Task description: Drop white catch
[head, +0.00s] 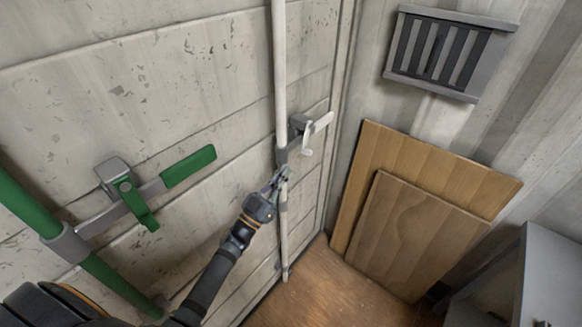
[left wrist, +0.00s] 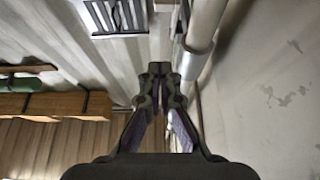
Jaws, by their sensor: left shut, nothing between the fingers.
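The white catch (head: 307,143) is a small pale tab at a grey bracket on the door, beside the white upright bar (head: 280,75). It points downward across the white-tipped handle (head: 322,122). My left gripper (head: 284,174) is just below and left of the catch, close to the bar; I cannot tell whether it touches the bar. Its fingers are together and empty. In the left wrist view the fingertips (left wrist: 158,70) meet beside the bar (left wrist: 201,38), and I cannot make out the catch there. My right gripper is not in view.
A green bar (head: 25,210) with a green handle (head: 188,166) and green catch (head: 140,207) is at the left. Wooden boards (head: 420,225) lean on the right wall under a vent (head: 446,52). A grey cabinet (head: 550,275) stands lower right. Some wooden floor (head: 325,290) is clear.

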